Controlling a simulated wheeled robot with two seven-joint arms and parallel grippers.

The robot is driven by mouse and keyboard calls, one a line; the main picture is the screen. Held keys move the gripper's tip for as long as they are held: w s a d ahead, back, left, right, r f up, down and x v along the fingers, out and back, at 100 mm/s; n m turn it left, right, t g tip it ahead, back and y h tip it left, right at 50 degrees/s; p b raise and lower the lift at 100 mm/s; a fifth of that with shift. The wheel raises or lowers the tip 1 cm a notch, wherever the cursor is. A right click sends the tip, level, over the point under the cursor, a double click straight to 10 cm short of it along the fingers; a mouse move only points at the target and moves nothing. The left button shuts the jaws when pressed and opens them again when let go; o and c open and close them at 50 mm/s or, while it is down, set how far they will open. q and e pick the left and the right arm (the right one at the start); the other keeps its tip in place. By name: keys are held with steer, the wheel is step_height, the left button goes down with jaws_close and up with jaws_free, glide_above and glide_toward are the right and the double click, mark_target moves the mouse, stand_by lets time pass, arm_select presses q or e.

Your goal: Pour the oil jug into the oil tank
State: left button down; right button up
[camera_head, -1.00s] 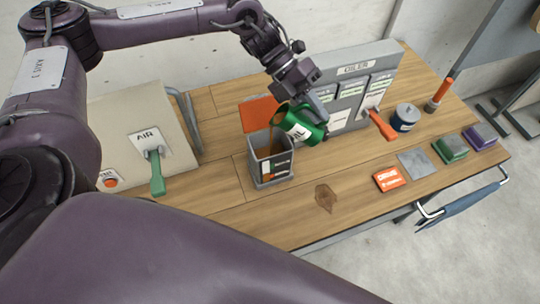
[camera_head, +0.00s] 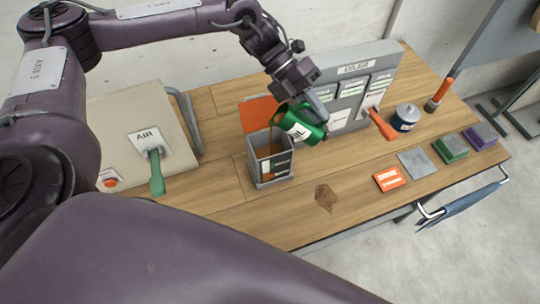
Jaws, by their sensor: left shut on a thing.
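The green oil jug (camera_head: 301,127) is tilted well over, its mouth toward the left above the oil tank. My left gripper (camera_head: 318,112) is shut on the jug from its upper right side. The oil tank (camera_head: 270,172) is a grey open box on the table with an orange lid (camera_head: 257,113) raised behind it. A brown stream runs from the jug's mouth down into the tank. The oil level inside is hard to tell. My right gripper does not show.
The grey OILER panel (camera_head: 360,85) with an orange-handled lever (camera_head: 382,126) stands behind the jug. A green AIR lever (camera_head: 156,172) is at left. A brown stain (camera_head: 326,198) marks the table front.

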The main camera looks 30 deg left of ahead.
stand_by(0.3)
arm_select(q)
steer(key=shift+a+f+h+b, duration=0.2)
steer(key=shift+h+b, duration=0.1)
steer(key=shift+b, duration=0.35)
steer(key=shift+s+r, duration=0.1)
steer(key=shift+r, duration=0.1)
steer(key=shift+a, duration=0.1)
stand_by(0.7)
steer(key=shift+a+f+h+b, duration=0.1)
steer(key=shift+f+h+b, duration=0.15)
steer(key=shift+b, duration=0.3)
steer(key=shift+a+h, duration=0.1)
steer(key=shift+h, duration=0.15)
steer(key=shift+r, duration=0.2)
